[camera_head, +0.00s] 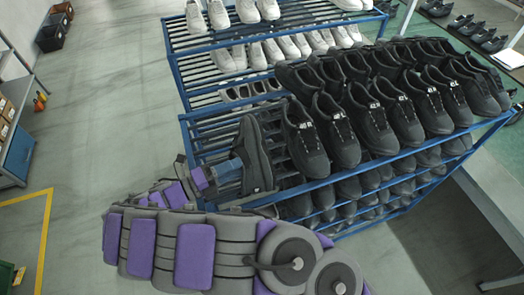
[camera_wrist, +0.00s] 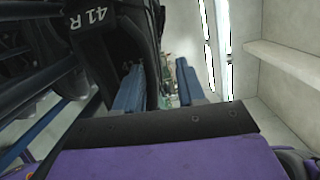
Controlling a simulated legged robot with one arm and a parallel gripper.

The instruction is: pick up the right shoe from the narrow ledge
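A black shoe (camera_head: 254,155) stands at the left end of the upper black-shoe shelf, turned side-on, its sole edge facing right. It is apart in pose from the rows of black shoes to its right. My gripper (camera_head: 226,172) is at its left side, very close to it. In the wrist view a dark shoe surface (camera_wrist: 147,30) runs past the left finger, with a "41 R" label beside it. My gripper (camera_wrist: 160,88) has its two blue fingers apart, with a light gap between them and dark material by the left finger. Firm contact cannot be told.
The blue rack (camera_head: 190,133) holds several black shoes (camera_head: 370,117) close on the right, and white shoes (camera_head: 270,50) stand on racks behind. Bare slats lie left of the shoe. A pale ledge (camera_wrist: 280,60) is at the right in the wrist view. Open floor (camera_head: 110,110) lies left.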

